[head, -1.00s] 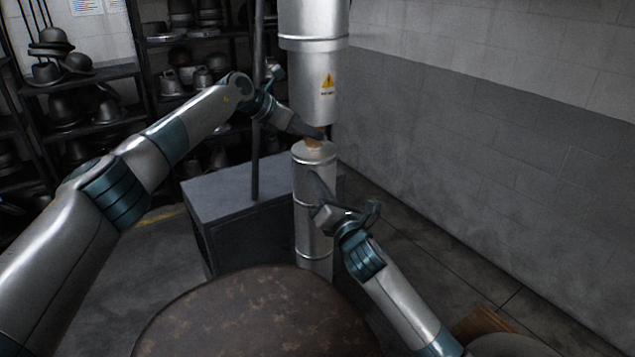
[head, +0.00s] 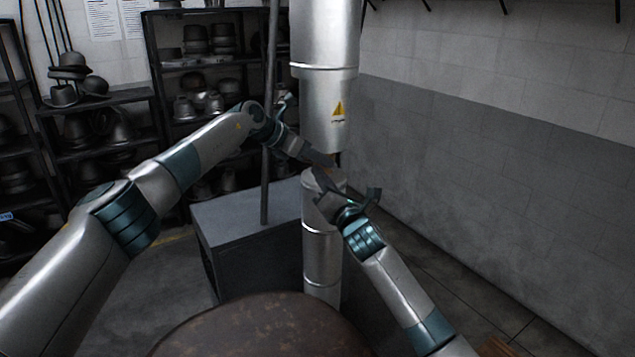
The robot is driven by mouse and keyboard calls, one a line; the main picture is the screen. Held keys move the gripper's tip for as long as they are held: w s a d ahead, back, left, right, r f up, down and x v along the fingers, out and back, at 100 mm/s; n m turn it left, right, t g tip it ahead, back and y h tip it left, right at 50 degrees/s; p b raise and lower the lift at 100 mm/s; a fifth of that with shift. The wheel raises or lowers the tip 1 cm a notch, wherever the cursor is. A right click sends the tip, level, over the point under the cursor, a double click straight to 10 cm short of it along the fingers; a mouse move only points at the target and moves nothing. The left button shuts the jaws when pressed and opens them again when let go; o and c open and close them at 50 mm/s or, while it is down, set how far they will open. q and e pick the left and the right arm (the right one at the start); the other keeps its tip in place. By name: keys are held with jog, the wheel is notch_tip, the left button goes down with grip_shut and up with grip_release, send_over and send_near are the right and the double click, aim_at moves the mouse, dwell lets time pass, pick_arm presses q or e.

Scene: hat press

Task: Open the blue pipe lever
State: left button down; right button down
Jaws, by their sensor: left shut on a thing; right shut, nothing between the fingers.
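A silver pipe stands ahead of me, with an upper section (head: 322,95) bearing a yellow warning label and a lower section (head: 322,262) below a narrow gap. My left gripper (head: 328,163) reaches in from the left to this gap. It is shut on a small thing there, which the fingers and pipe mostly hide. My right gripper (head: 322,182) is shut and empty, in front of the top of the lower section, just below the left gripper. I cannot tell if it touches the pipe. I cannot make out a blue lever; the gap is largely covered.
A grey metal box (head: 245,220) stands left of the pipe, with a thin dark pole (head: 270,60) at it. A round brown surface (head: 265,325) is close in front. Shelves with hats (head: 200,75) stand behind. A block wall (head: 480,150) runs along the right.

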pick_arm(q)
jog(key=shift+s+d+f, duration=0.1)
jog(key=shift+s+d, duration=0.05)
jog(key=shift+d, duration=0.05)
pick_arm(e)
jog(key=shift+r, duration=0.1)
